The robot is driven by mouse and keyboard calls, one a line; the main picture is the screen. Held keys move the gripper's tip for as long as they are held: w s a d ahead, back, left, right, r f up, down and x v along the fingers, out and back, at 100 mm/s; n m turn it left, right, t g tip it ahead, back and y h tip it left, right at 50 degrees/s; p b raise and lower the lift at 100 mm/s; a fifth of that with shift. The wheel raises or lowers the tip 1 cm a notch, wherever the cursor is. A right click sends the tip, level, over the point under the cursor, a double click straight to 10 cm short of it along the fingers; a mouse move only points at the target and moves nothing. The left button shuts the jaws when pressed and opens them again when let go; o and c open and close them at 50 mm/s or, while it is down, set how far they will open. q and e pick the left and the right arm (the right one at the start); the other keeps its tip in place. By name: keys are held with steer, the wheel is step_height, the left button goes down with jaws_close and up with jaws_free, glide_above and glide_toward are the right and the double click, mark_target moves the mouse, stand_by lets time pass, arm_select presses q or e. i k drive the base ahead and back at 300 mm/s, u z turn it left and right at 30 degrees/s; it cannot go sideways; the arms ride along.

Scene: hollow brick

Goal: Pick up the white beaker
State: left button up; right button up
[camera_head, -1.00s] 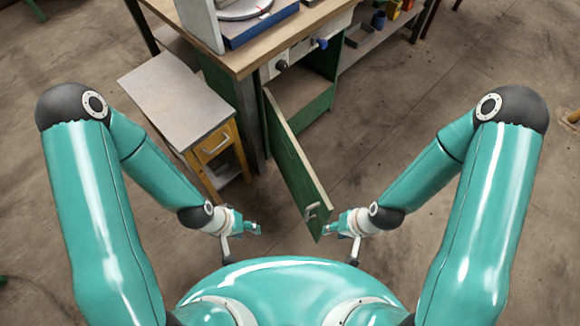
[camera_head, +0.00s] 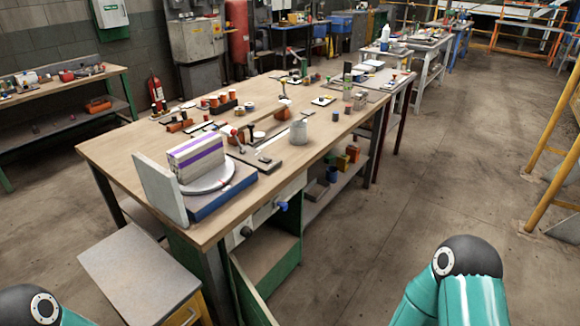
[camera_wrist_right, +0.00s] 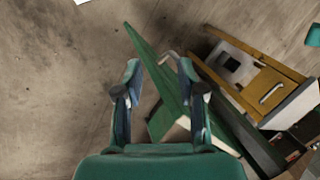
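A small whitish-grey cylindrical vessel (camera_head: 299,132), which looks like the white beaker, stands upright near the right edge of the wooden workbench (camera_head: 125,155) in the head view. Nothing of mine touches it. My right gripper (camera_wrist_right: 159,71) shows in the right wrist view with its two fingers apart and nothing between them held. It is low, over the open green cabinet door (camera_wrist_right: 160,70), well away from the beaker. My left gripper is out of view; only part of my left arm shows at the lower left of the head view.
A turntable on a blue base (camera_head: 222,190) carries a grey block with purple stripes (camera_head: 196,158) at the bench's near end. Bottles, tools and small parts lie behind. A low grey-topped stand (camera_head: 138,272) is at the lower left. The floor right of the bench is clear.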

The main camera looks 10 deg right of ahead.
mark_target(298, 129)
steer(key=z, duration=0.05)
steer(key=k, duration=0.5)
steer(key=u, duration=0.5)
steer(key=i, duration=0.15)
steer(key=z, duration=2.05)
steer(key=i, duration=4.7)
steer(key=u, duration=0.1)
